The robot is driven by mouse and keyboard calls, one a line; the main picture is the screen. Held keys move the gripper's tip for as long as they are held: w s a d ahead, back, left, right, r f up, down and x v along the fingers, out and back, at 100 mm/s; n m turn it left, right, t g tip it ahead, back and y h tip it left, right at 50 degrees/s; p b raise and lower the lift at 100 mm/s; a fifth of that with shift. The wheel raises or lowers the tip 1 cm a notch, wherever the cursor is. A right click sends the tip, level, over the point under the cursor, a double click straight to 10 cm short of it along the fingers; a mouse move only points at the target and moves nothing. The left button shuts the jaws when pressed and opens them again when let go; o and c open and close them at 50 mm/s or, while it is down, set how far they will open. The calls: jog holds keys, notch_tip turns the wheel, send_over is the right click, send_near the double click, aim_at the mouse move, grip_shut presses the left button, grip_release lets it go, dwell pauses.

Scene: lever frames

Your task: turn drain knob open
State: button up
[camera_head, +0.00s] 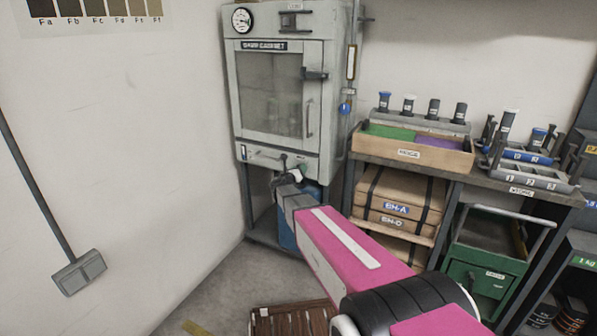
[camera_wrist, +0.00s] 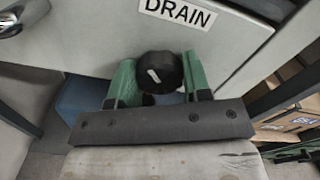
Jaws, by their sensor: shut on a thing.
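The drain knob (camera_wrist: 160,73) is black and round with a white mark, below the "DRAIN" label (camera_wrist: 178,13) in the wrist view. The white mark slants, running from upper left to lower right. My gripper (camera_wrist: 159,88) has its green fingers on either side of the knob and is shut on it. In the head view my gripper (camera_head: 288,180) reaches the lower front of the grey cabinet (camera_head: 233,100); the knob is mostly hidden there by the gripper and arm.
A blue container (camera_head: 310,232) stands under the cabinet. A bench to the right holds a wooden tray (camera_head: 415,152) and a rack of vials (camera_head: 530,178). A slatted wooden item (camera_head: 290,318) lies on the floor. A wall is close on the left.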

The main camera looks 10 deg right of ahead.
jog(key=shift+n, duration=1.7)
jog(key=o, duration=0.9)
jog(key=v, duration=1)
jog(key=shift+s+a, duration=0.25)
jog(key=shift+s, duration=0.05)
